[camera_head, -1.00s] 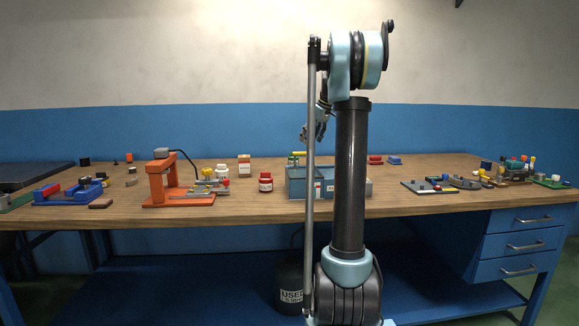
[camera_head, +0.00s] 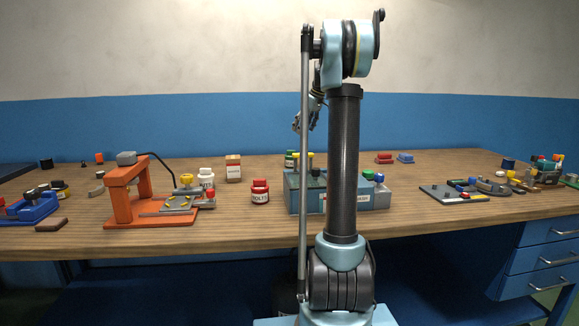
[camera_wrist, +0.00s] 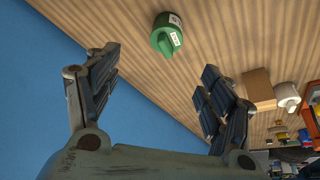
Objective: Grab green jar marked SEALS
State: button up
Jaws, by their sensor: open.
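The green jar (camera_head: 289,158) stands on the workbench behind the blue-grey box, which partly hides it in the head view. In the wrist view the green jar (camera_wrist: 165,35) shows at the top centre with a white label, only partly readable. My gripper (camera_head: 312,112) is above the back of the bench, partly hidden behind my arm. In the wrist view my gripper (camera_wrist: 160,65) has its fingers wide apart with nothing between them. The jar is beyond the fingertips, apart from them.
The blue-grey box (camera_head: 298,200) stands in front of the jar. A red jar marked BOLTS (camera_head: 260,191), a cardboard box (camera_head: 233,168) and a white jar (camera_head: 206,177) stand left of it. An orange press (camera_head: 118,205) is farther left. Bare wood surrounds the jar in the wrist view.

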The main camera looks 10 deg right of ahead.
send_near(291, 157)
jog(key=w+f, duration=0.4)
jog(key=w, duration=0.1)
jog(key=shift+w+a+f, duration=0.15)
jog(key=shift+a+f, duration=0.15)
jog(key=shift+f, duration=0.05)
jog(key=shift+s+x, duration=0.15)
jog(key=shift+x, duration=0.8)
jog(key=shift+s+x, duration=0.2)
jog(key=shift+x, duration=0.7)
jog(key=shift+s+x, duration=0.15)
jog(key=shift+x, duration=0.8)
jog(key=shift+a+f, duration=0.1)
jog(key=c, duration=1.5)
